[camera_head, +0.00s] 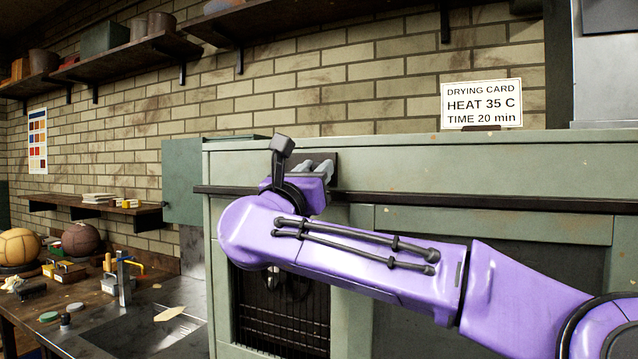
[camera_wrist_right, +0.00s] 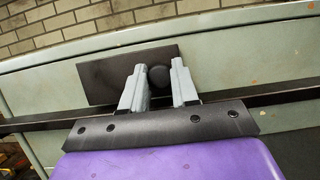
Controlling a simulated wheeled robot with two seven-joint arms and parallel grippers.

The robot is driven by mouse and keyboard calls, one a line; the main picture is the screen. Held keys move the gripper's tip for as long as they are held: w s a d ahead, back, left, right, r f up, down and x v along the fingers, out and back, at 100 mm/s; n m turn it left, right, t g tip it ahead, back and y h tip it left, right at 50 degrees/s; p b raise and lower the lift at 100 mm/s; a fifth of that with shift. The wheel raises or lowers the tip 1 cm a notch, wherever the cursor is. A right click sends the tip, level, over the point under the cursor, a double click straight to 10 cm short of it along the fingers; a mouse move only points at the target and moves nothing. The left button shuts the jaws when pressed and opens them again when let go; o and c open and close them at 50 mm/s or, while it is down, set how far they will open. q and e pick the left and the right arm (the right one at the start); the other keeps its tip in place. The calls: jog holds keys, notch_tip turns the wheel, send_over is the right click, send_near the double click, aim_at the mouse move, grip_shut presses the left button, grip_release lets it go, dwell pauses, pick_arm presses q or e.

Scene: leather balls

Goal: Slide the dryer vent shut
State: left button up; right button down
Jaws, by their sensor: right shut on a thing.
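The dryer (camera_head: 420,155) is a large grey-green cabinet against the brick wall. Its vent slide is a dark plate (camera_wrist_right: 105,82) on the upper front, with a round dark knob (camera_wrist_right: 158,75). My right gripper (camera_wrist_right: 158,82) is shut on the knob, one grey finger on each side. In the head view my right gripper (camera_head: 325,170) is at the plate, which is mostly hidden behind my purple right arm. The vent opening is not visible, so I cannot tell how far the plate covers it. My left gripper is not in view.
A dark rail (camera_head: 480,200) runs across the dryer's front under the plate. A drying card (camera_head: 482,104) reading HEAT 35 C, TIME 20 min stands on top. At left, a workbench (camera_head: 95,297) holds leather balls (camera_head: 80,239) and small tools. Shelves (camera_head: 130,50) hang above.

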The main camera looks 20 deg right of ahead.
jog(key=c, duration=0.9)
grip_release()
jog(key=shift+d, duration=0.1)
jog(key=shift+s+d, duration=0.1)
jog(key=shift+s, duration=0.05)
jog(key=b+v, duration=0.5)
jog(key=v, duration=0.5)
jog(key=shift+s, duration=0.25)
